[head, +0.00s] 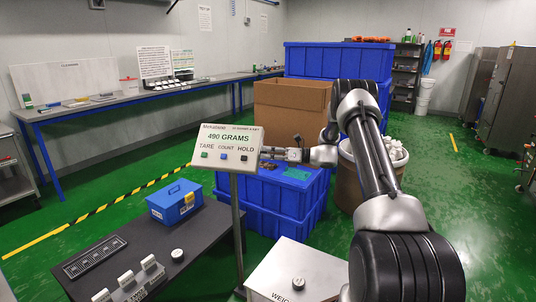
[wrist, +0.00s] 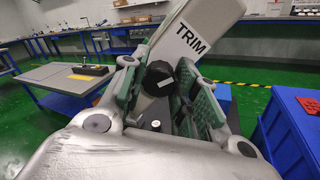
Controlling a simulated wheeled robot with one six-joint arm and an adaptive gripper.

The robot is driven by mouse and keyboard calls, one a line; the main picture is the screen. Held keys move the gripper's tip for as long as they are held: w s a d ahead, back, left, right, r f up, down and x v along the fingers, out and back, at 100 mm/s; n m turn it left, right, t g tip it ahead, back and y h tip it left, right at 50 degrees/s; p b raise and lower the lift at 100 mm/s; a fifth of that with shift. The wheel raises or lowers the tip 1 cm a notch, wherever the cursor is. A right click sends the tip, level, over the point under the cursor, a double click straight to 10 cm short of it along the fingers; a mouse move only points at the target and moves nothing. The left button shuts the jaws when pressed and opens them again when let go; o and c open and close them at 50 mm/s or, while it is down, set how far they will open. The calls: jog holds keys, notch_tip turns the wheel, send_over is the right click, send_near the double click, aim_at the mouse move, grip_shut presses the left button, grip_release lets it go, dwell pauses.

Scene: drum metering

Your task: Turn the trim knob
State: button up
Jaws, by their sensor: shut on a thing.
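The trim knob (wrist: 160,73) is black with a white mark, on the pale housing beside the printed word TRIM (wrist: 191,39) in the wrist view. My gripper (wrist: 162,85) is shut on the knob, with a green-padded finger on each side of it. In the head view my gripper (head: 272,153) reaches the right side of the scale display (head: 228,150), which stands on a post and reads 490 GRAMS. The knob is hidden there. The display front carries TARE, COUNT and HOLD above small buttons.
Blue crates (head: 270,200) stand behind the post. A steel box (head: 292,270) with a round knob is in front. A dark table (head: 140,250) at left holds a blue box (head: 174,200). A drum (head: 372,180) with white pieces stands behind my arm.

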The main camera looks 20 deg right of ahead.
jog(key=shift+m, duration=0.6)
jog(key=o, duration=1)
jog(key=shift+d, duration=0.1)
jog(key=v, duration=1.2)
